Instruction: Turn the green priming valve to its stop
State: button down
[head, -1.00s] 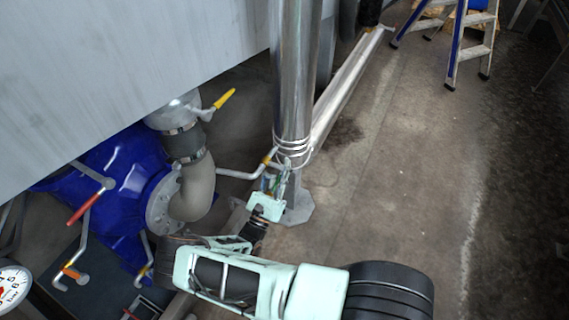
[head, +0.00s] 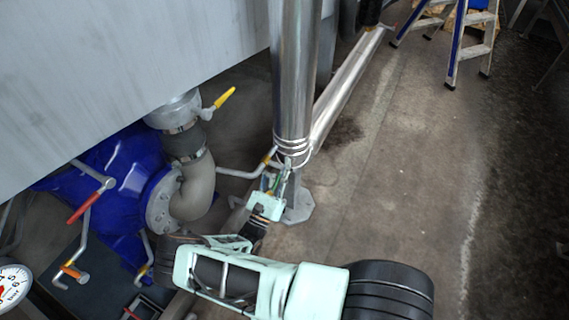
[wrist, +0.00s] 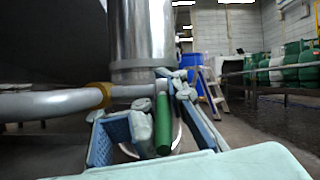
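The green valve handle (wrist: 162,125) hangs downward in the wrist view, below a metal pipe fitting at the foot of the steel column. My gripper (wrist: 161,115) has one finger on each side of the handle. The left finger is close to it; a gap shows on the right, so the gripper looks open around the handle. Whether the left finger touches it cannot be told. In the head view my gripper (head: 276,183) is at the column's base, with only a thin bit of green between its fingers.
The steel column (head: 293,80) stands just behind my gripper. A thin pipe with a yellow fitting (wrist: 98,95) runs in from the left. A blue pump (head: 120,185) and a red-handled valve (head: 84,208) are at left. Open floor (head: 400,180) lies right, with a stepladder (head: 470,40) beyond.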

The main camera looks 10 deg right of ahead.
jog(key=c, duration=2.1)
grip_release()
jog(key=shift+s+d+f, duration=0.3)
jog(key=shift+d, duration=0.2)
jog(key=shift+o, duration=0.4)
jog(key=shift+w+a+r, duration=0.1)
jog(key=shift+a, duration=0.05)
jog(key=r+b+v, duration=0.1)
jog(key=b+v, duration=0.1)
jog(key=v, duration=1)
jog(key=shift+s+a+f, duration=0.15)
jog(key=shift+s+a, duration=0.1)
jog(key=shift+s, duration=0.1)
jog(key=shift+a, duration=0.1)
jog(key=v, duration=1.2)
